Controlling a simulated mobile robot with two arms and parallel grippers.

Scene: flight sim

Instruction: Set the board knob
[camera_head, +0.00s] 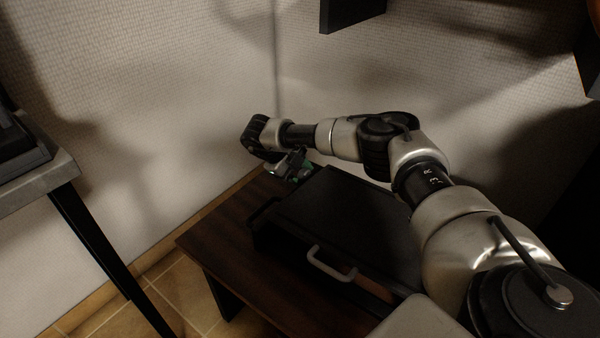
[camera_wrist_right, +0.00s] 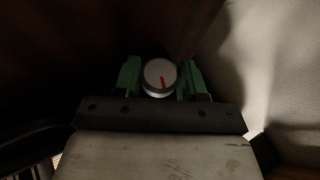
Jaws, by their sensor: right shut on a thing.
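In the head view my right gripper (camera_head: 298,171) is at the far left end of a dark, flat-topped case or board (camera_head: 350,215). The knob itself is hidden in the head view. My left gripper is not in view.
The dark case has a light curved handle (camera_head: 330,265) on its front and stands on a brown wooden table (camera_head: 225,243). A grey-topped table (camera_head: 38,180) with a dark leg is at the left. A textured wall (camera_head: 180,90) rises close behind my right gripper. Tiled floor shows at lower left.

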